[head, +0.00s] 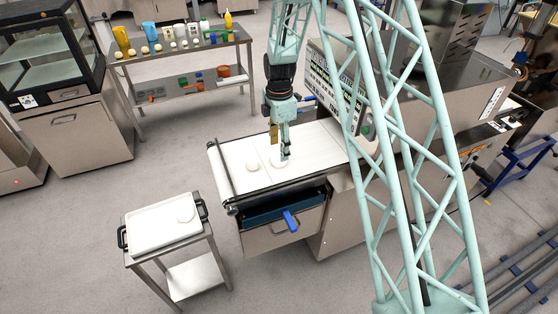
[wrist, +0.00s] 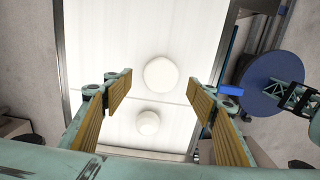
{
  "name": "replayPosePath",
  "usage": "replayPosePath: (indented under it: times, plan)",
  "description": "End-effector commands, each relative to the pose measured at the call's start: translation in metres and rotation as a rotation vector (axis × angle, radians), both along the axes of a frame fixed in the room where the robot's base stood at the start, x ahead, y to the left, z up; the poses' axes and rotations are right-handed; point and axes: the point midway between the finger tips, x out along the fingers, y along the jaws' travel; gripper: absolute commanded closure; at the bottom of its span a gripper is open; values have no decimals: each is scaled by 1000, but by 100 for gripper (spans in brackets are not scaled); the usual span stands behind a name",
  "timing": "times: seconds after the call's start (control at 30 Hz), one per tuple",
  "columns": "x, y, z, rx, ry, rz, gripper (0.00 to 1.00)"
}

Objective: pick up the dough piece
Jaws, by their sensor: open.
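Two pale round dough pieces lie on the white belt (head: 232,154). The larger dough piece (wrist: 161,75) shows in the wrist view between and just past my fingertips. In the head view it is partly hidden behind my gripper. The smaller dough piece (head: 252,167) lies to its left on the belt; it also shows in the wrist view (wrist: 148,122), lower in the picture. My gripper (wrist: 161,83) is open and empty, pointing down over the belt, its yellow-padded fingers wide apart. The exact height above the dough is hard to tell.
An open drawer (head: 278,214) with a blue object (head: 290,220) is below the belt. A shelf table (head: 180,52) with bottles stands behind. A machine panel (head: 335,88) borders the belt.

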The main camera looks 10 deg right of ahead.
Motion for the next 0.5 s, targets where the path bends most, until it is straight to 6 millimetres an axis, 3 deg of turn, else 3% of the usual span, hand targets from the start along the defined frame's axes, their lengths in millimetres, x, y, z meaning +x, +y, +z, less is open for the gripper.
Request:
replayPosePath:
  times: [0.5]
  plan:
    - [-3, 1, -45, 0, 1, 0, 48]
